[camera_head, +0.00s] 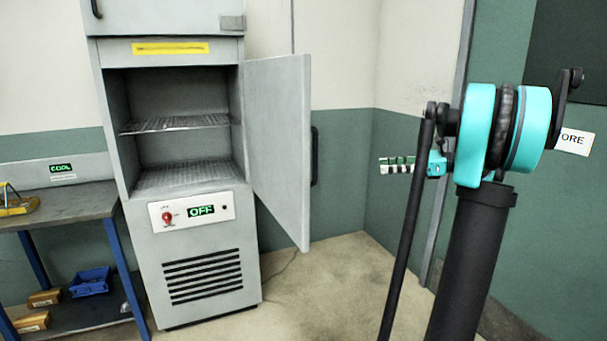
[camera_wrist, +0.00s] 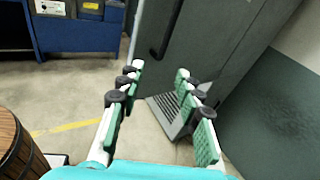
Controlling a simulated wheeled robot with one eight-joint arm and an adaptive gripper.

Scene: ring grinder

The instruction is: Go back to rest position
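My gripper (camera_head: 398,165) is held up in the right half of the head view, to the right of the open cabinet door and apart from it. In the wrist view my gripper (camera_wrist: 158,72) shows two green-padded fingers spread apart with nothing between them. My arm rises in front of the right wall. The grey cabinet (camera_head: 215,285) stands at left centre with its door (camera_head: 280,140) swung open to the right. Its wire shelves (camera_head: 180,124) look empty. Its panel display (camera_head: 201,211) reads OFF.
A workbench (camera_head: 60,208) at the left holds a yellow object (camera_head: 17,205); a blue bin (camera_head: 90,281) and small boxes (camera_head: 43,298) sit on its lower shelf. The wrist view shows a wooden barrel (camera_wrist: 18,145) at lower left. Floor (camera_head: 335,280) right of the cabinet is clear.

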